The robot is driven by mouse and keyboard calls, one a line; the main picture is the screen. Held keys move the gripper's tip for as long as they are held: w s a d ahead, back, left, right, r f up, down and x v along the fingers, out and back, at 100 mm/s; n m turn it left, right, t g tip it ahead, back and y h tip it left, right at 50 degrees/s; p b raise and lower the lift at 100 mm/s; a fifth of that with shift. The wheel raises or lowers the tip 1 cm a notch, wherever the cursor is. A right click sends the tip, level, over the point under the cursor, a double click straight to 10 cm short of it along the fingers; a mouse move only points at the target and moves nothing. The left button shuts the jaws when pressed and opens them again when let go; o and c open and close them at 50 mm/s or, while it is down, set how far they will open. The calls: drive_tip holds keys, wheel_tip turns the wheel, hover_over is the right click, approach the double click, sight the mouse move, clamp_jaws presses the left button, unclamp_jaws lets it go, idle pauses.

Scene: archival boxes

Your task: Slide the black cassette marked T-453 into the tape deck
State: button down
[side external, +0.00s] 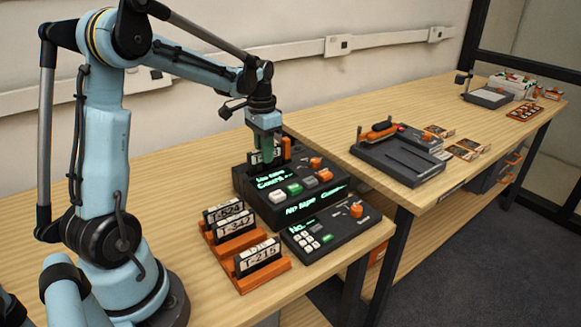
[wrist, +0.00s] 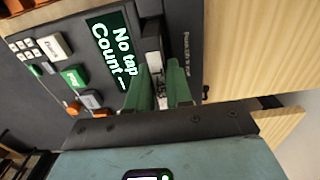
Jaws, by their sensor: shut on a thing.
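The tape deck (side external: 300,196) is a dark console with a green-lit display reading "No tape" and "Count", and coloured buttons. My gripper (side external: 265,148) points down over its back part. In the wrist view the green fingers of my gripper (wrist: 159,92) are shut on a black cassette with a white label (wrist: 153,60). The held cassette (side external: 266,158) is upright at the deck's rear, behind the display. Its label is mostly hidden by the fingers, so I cannot read the number. I cannot tell how deep it sits in the slot.
Black cassettes marked T-524 (side external: 223,211), T-347 (side external: 235,224) and T-215 (side external: 257,257) stand in orange holders left of a keypad unit (side external: 325,236). An orange upright piece (side external: 287,147) is close right of my gripper. Another dark device (side external: 398,163) sits on the right-hand table.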

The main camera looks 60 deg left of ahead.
drive_tip(key=shift+f, duration=0.1)
idle(0.3)
drive_tip(key=shift+f, duration=0.55)
drive_tip(key=shift+f, duration=0.25)
idle(0.6)
drive_tip(key=c, duration=0.9)
unclamp_jaws()
drive_tip(key=shift+c, duration=0.2)
drive_tip(key=shift+r, duration=0.1)
drive_tip(key=shift+r, duration=3.4)
